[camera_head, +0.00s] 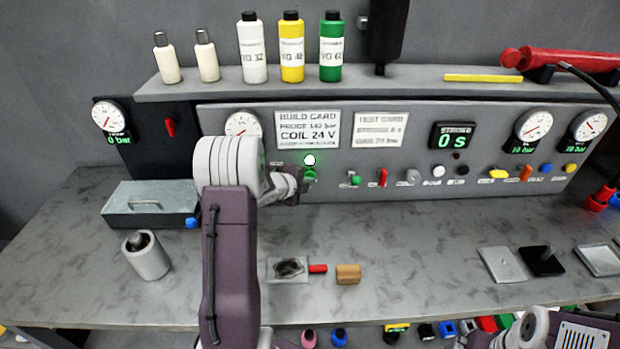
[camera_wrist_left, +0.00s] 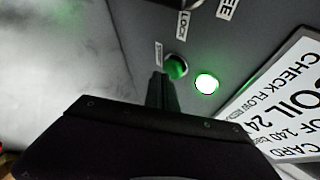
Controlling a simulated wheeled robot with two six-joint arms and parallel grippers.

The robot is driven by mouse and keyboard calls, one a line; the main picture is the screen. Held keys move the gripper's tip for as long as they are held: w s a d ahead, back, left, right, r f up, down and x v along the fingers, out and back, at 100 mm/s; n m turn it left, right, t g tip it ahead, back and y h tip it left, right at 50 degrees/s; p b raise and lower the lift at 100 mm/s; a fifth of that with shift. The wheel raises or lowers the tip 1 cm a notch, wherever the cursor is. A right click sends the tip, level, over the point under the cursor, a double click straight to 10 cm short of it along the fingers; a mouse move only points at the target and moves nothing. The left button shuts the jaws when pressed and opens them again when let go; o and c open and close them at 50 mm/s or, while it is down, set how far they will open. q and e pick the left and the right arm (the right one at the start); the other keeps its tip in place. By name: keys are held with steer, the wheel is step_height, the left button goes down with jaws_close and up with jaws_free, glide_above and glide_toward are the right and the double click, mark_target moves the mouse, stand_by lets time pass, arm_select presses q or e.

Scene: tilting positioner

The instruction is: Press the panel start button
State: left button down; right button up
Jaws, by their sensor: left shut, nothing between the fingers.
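A green button (camera_head: 310,174) is on the grey panel, just below a lit green-white lamp (camera_head: 310,160). In the left wrist view the round green button (camera_wrist_left: 177,65) is right by the fingertips, and the lit lamp (camera_wrist_left: 206,83) is beside it. My left gripper (camera_head: 297,185) is shut and empty at the panel; its closed fingers (camera_wrist_left: 161,90) partly overlap the button's edge. I cannot tell whether they touch it. The start label is not readable. My right gripper is not in view; only part of that arm shows at the lower right.
A second green knob (camera_head: 355,180) and a red switch (camera_head: 383,177) sit to the right on the panel. The build card (camera_head: 307,130) is above the lamp. The bench in front of the panel is mostly clear.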

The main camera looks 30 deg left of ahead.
arm_select(q)
steer(key=shift+s+d, duration=0.25)
steer(key=shift+s, duration=0.05)
steer(key=s+d+b, duration=0.1)
steer(key=s, duration=0.2)
steer(key=s+d+b, duration=0.1)
steer(key=shift+s+d+b, duration=0.15)
steer(key=shift+d+b, duration=0.15)
steer(key=shift+b, duration=0.05)
stand_by(0.7)
